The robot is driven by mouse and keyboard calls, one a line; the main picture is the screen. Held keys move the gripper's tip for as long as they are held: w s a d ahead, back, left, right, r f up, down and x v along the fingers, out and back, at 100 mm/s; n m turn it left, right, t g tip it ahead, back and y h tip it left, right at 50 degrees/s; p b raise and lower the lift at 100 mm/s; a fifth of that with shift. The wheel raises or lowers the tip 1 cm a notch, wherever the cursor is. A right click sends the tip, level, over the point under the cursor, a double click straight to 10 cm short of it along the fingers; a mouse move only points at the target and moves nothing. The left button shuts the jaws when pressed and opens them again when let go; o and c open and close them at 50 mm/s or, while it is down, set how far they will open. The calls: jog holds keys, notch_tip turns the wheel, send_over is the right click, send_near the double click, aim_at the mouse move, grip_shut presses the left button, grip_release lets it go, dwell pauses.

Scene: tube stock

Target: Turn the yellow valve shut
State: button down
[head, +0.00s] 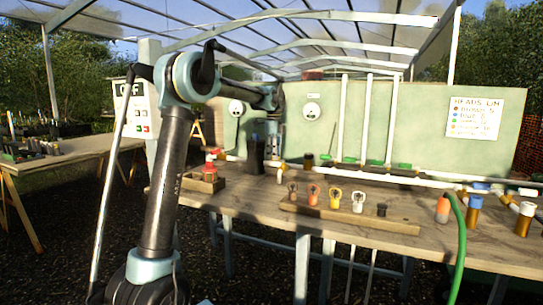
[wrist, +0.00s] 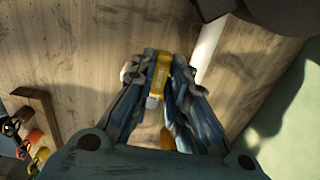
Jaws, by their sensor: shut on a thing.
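The valve's body is mostly hidden, so I cannot tell how far the lever is turned.
A wooden rack (head: 405,226) with several coloured fittings stands at the bench front. A red fitting (head: 209,172) sits left. A dark container (head: 251,156) stands close to my gripper. A green hose (head: 461,245) hangs right. The green back panel (head: 400,120) rises behind.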

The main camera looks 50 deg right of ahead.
jog(key=c, duration=1.6)
grip_release()
jog(key=shift+w+f, duration=0.1)
jog(key=shift+w, duration=0.3)
jog(key=shift+o, duration=0.2)
jog(key=shift+s, duration=0.2)
notch_tip(320, 180, up, 12)
jog(key=shift+w, duration=0.1)
